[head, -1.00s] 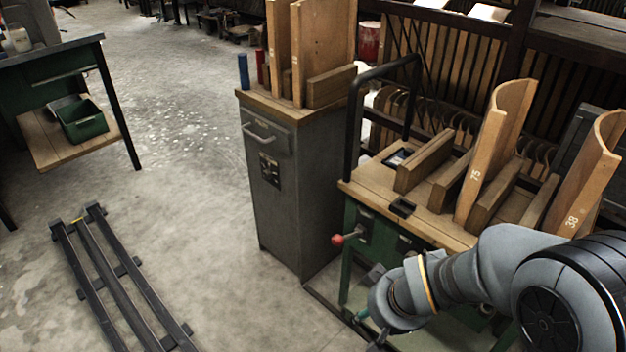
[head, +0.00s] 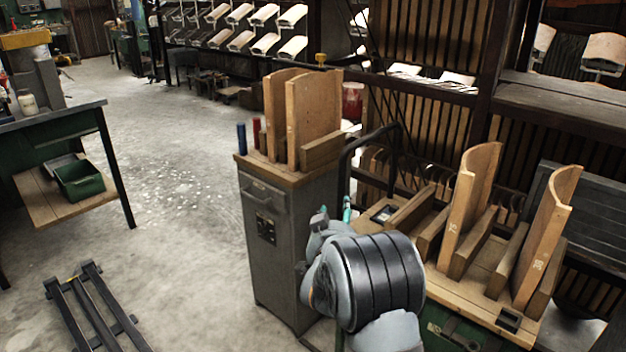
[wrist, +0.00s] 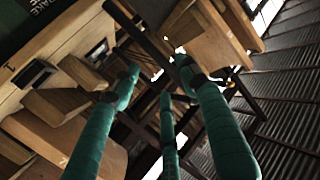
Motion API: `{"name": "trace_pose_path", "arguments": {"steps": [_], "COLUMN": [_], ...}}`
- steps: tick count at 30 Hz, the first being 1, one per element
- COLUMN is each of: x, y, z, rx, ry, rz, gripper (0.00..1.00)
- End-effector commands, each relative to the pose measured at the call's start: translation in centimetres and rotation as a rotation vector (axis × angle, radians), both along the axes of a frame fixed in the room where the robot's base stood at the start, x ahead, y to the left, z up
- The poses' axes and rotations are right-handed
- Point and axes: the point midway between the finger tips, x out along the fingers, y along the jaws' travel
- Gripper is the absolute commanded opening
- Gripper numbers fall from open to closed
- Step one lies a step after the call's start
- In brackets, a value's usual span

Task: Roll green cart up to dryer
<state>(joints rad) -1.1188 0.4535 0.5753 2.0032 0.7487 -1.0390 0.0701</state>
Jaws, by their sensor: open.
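The green cart (head: 432,318) stands at the lower right with a wooden top and a black tubular handle (head: 372,138) at its far left side. Two curved wooden boards (head: 468,200) stand upright in slots on its top. My gripper (head: 335,212) is in front of the cart's left end, below the handle, and partly hidden by my arm. In the wrist view my gripper (wrist: 160,75) shows its teal fingers spread and empty. A dark bar (wrist: 138,32), apparently the handle, crosses beyond the fingertips. I cannot tell which thing is the dryer.
A grey cabinet (head: 280,240) with wooden boards on top stands just left of the cart. A dark floor rail frame (head: 92,310) lies at lower left. A workbench (head: 60,118) stands at far left. The concrete floor between is clear.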

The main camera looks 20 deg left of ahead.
Motion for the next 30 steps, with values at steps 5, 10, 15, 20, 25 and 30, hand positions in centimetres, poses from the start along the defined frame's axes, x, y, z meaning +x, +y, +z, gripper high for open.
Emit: {"name": "trace_pose_path", "arguments": {"steps": [5,10,15,20,25,30], "x": [0.5,1.8,4.5,7.2,9.2,10.1], "y": [-0.3,0.1,0.9,1.8,2.4,2.8], "z": [4.0,4.7,4.8,4.7,4.7,4.6], "rx": [0.003,0.014,0.014,0.014,0.013,0.012], "ry": [-0.149,-0.170,-0.170,-0.169,-0.168,-0.168], "rz": [-0.012,-0.011,-0.010,-0.009,-0.008,-0.006], "gripper": [0.44,0.44,0.44,0.44,0.44,0.44]}}
